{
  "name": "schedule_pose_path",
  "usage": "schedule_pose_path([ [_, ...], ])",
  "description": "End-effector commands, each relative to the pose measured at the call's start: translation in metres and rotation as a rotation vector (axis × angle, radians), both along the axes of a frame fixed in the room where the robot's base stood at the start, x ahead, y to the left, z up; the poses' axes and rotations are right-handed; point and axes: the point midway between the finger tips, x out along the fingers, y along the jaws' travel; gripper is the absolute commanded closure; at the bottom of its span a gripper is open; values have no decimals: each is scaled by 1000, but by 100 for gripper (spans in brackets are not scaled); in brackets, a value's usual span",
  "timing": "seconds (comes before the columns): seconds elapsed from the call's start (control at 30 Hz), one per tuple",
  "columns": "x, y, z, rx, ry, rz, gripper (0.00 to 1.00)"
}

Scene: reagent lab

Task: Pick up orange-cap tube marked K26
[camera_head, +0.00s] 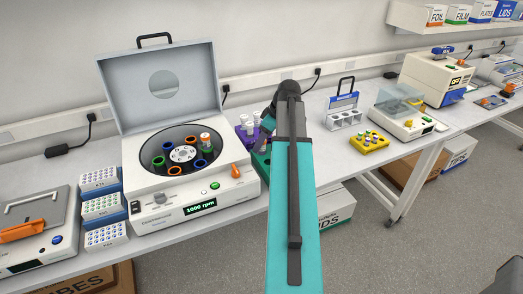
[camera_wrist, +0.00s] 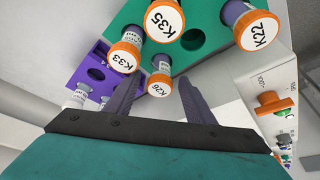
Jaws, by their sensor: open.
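The orange-cap tube marked K26 (camera_wrist: 159,84) shows in the wrist view, its cap toward the camera. It is at the near edge of the green rack (camera_wrist: 222,52), at the image centre. My gripper (camera_wrist: 160,78) is open, with one finger on each side of the K26 tube; I cannot tell whether either touches it. Orange-cap tubes K33 (camera_wrist: 124,56), K35 (camera_wrist: 164,20) and K22 (camera_wrist: 255,29) stand close by. In the head view my arm hides the gripper, the K26 tube and most of the green rack (camera_head: 262,160).
A purple rack (camera_head: 247,142) with white-cap tubes stands beside the green rack. An open centrifuge (camera_head: 199,202) is to the left. An empty hole (camera_wrist: 192,40) shows in the green rack.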

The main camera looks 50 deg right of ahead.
Motion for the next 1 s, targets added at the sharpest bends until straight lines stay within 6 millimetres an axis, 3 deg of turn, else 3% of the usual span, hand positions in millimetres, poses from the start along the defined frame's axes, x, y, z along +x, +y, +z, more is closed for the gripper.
schedule_pose_path([
  [0.57, 1, 1, -2, 0, 0, 1, 51],
  [0.6, 1, 1, -2, 0, 0, 1, 53],
  [0.83, 1, 1, -2, 0, 0, 1, 91],
  [1.0, 1, 1, -2, -1, 0, 2, 94],
])
